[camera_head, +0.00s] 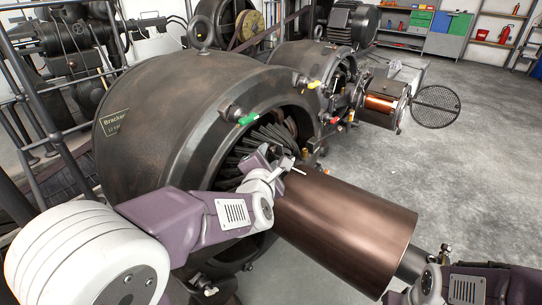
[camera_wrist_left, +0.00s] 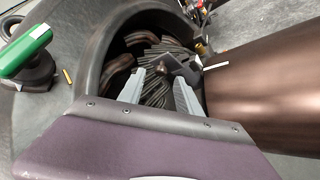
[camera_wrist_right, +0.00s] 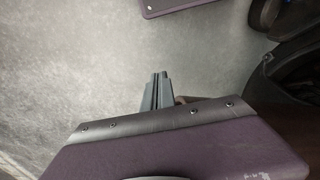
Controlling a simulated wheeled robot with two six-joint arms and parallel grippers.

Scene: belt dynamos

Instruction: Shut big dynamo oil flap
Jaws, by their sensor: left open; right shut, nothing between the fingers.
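The big dynamo (camera_head: 165,110) is the large dark housing at the left, with a brown copper-coloured cylinder (camera_head: 345,220) sticking out toward the lower right. Its oil flap cannot be made out for certain; a small dark fitting (camera_head: 445,250) stands by the shaft end. My left gripper (camera_head: 287,170) is above the inner end of the cylinder, by the housing's opening. In the left wrist view its fingers (camera_wrist_left: 160,88) are apart and empty, in front of dark windings. My right arm is at the lower right, near the shaft end. In the right wrist view its gripper (camera_wrist_right: 160,90) is shut and empty over grey floor.
A green-handled fitting (camera_head: 247,118) sits on the housing rim. A smaller dynamo (camera_head: 385,105) with a round mesh disc (camera_head: 435,106) stands behind. Railings (camera_head: 45,120) line the left. The floor (camera_head: 470,180) at the right is open.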

